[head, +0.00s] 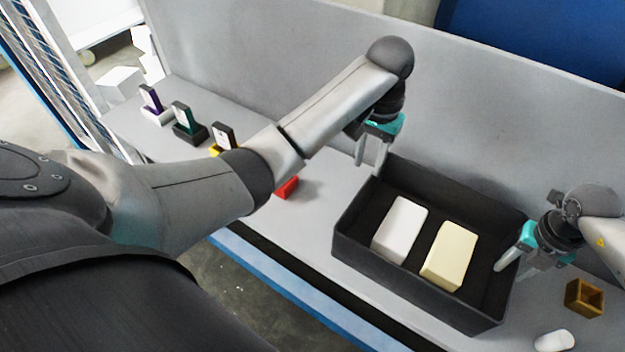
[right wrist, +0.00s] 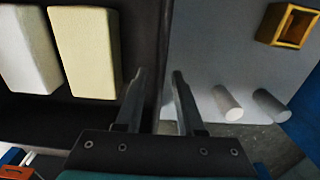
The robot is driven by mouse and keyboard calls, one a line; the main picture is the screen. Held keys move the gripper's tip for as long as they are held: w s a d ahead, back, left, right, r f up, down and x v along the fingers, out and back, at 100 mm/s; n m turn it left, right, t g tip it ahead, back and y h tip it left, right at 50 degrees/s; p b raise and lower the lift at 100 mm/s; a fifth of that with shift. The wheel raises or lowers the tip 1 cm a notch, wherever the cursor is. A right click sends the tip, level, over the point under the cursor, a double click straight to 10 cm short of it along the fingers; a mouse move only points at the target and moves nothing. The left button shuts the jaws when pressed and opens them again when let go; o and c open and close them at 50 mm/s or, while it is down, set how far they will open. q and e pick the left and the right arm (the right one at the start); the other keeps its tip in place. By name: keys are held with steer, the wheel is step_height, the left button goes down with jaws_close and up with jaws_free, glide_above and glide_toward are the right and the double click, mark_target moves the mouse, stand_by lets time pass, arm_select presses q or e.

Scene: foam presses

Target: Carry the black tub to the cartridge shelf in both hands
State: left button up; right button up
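The black tub (head: 428,295) stands on the grey bench with a white block (head: 400,230) and a cream block (head: 450,256) lying in it. Both blocks show in the right wrist view too. My left gripper (head: 371,158) is open, its fingers pointing down at the tub's far left corner; whether the rim lies between them I cannot tell. My right gripper (head: 519,258) is at the tub's right wall. In the right wrist view its fingers (right wrist: 160,100) are apart, with the tub's wall running between them. I cannot make out a shelf I am sure is the cartridge shelf.
Upright cartridges in small stands (head: 188,127) line the bench's left part, near a red piece (head: 287,187). A yellow-brown open box (head: 584,298) and a white cylinder (head: 553,341) stand right of the tub. A grey panel (head: 300,60) rises behind the bench.

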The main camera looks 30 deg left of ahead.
step_height(320, 180, up, 12)
stand_by(0.5)
stand_by(0.4)
